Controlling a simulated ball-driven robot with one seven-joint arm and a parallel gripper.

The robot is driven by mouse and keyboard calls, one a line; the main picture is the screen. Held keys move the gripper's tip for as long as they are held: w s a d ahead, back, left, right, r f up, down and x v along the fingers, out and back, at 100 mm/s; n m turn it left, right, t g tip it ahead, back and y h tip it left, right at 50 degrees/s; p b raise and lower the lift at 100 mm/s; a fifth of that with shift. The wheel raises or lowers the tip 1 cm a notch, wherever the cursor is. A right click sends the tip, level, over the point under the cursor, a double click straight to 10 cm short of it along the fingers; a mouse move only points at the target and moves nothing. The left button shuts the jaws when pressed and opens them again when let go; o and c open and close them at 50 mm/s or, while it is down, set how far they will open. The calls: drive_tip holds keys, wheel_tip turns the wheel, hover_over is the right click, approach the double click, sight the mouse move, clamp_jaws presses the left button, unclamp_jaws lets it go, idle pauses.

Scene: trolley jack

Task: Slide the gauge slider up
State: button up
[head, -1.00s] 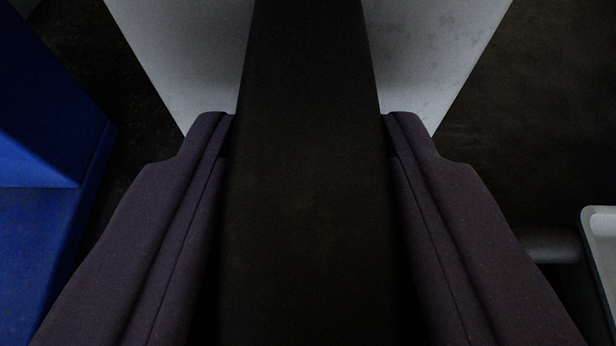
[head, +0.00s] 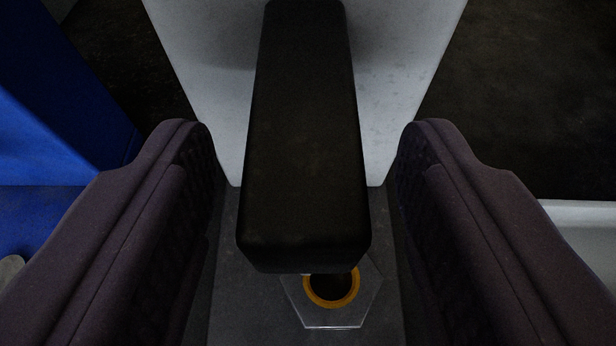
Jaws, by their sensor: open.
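A long black block, which I take to be the gauge slider (head: 303,150), stands out toward the camera in front of a pale grey panel (head: 205,75). Its near end face shows, with a rounded lower edge. My gripper (head: 308,135) is open. One finger is on each side of the block, with a clear gap on both sides, so neither finger touches it. Where the block joins the panel is at the top edge of the view. No gauge scale is visible.
Below the block, a clear hexagonal piece with an orange ring (head: 313,301) lies on a dark grey surface (head: 245,310). A blue body (head: 60,130) stands at the left. A whitish edge (head: 585,225) shows at the right. The background is dark.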

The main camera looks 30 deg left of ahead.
drive_tip(key=p+v, duration=0.1)
drive_tip(key=v, duration=0.4)
